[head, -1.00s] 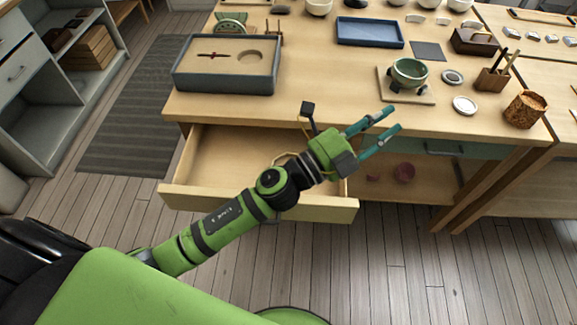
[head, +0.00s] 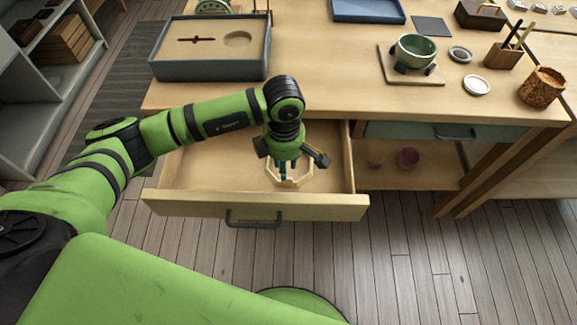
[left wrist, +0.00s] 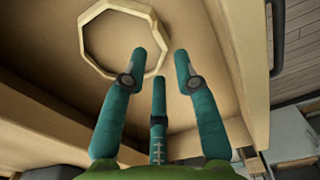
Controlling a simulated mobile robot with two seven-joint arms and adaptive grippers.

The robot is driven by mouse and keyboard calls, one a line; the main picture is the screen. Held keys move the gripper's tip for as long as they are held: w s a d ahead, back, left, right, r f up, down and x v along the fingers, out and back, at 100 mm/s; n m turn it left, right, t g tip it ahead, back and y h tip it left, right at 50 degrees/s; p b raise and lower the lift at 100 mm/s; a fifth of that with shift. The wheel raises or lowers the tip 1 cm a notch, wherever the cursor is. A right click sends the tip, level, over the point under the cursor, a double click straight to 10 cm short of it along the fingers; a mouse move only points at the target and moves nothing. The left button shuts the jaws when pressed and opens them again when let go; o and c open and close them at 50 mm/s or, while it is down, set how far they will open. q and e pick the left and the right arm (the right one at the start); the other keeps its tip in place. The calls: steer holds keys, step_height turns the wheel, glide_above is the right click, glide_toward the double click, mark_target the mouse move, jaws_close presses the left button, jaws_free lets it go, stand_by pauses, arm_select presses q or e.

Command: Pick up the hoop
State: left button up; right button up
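The hoop (head: 306,180) is a pale, many-sided ring lying on the floor of the open drawer (head: 205,172). My left gripper (head: 283,177) points down into the drawer at the hoop and partly hides its far side. In the left wrist view the hoop (left wrist: 94,60) lies at the upper left. The teal fingers of my left gripper (left wrist: 160,64) are spread and empty there, with the left fingertip over the hoop's near right rim. I cannot tell whether that fingertip touches it. My right gripper is in neither view.
The drawer's front panel (head: 330,206) and side walls stand around the hoop. The tabletop (head: 335,85) overhangs behind, with a grey tray box (head: 210,68) at left and a green bowl (head: 416,50) at right. Pink bowls sit on the shelf below.

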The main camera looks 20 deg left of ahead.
arm_select(q)
steer(key=shift+w+d+f+p, duration=0.15)
steer(key=shift+f+p, duration=0.2)
steer(key=shift+f, duration=1.2)
steer(key=shift+s+d+f+p, duration=0.1)
steer(key=shift+f+p, duration=0.2)
steer(key=shift+f, duration=1.2)
jaws_close()
